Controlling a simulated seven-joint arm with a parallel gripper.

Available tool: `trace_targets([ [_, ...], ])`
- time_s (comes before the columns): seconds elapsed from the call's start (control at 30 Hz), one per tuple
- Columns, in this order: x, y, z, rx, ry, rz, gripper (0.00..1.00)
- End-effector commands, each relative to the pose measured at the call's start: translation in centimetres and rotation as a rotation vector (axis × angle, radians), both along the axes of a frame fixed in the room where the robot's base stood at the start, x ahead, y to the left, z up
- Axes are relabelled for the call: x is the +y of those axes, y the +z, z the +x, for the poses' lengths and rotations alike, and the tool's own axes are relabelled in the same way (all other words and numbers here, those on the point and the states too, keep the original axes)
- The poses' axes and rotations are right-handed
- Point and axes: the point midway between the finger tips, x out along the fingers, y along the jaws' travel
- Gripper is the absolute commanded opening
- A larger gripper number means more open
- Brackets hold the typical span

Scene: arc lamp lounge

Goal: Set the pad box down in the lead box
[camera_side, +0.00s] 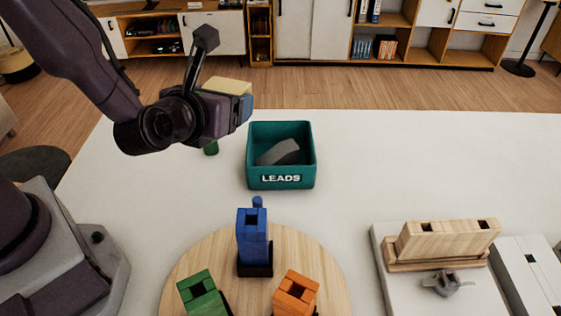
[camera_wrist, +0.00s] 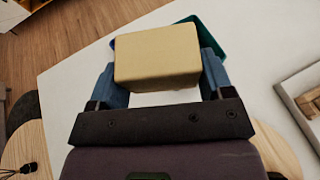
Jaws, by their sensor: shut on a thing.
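The pad box is a pale yellow block (camera_side: 228,86) held up in the air at the end of my arm. My gripper (camera_side: 240,104) is shut on it; in the wrist view its blue fingers flank the pad box (camera_wrist: 157,55). The lead box is an open teal bin (camera_side: 281,182) marked LEADS, on the white table. A grey item (camera_side: 279,152) lies inside it. My gripper is above and to the left of the lead box in the side view. In the wrist view the pad box hides most of the lead box (camera_wrist: 212,36).
A round wooden board (camera_side: 320,258) at the front carries blue, green and orange block holders. A light tray (camera_side: 392,290) with a wooden block stands at right. The table right of the lead box is clear.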

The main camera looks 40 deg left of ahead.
Motion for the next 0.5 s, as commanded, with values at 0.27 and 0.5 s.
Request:
trace_targets([
  [0.27,-0.8,-2.5,3.9,0.006,-0.018,0.001,0.50],
  [0.5,-1.9,-5.6,9.4,0.007,-0.017,0.002,0.50],
])
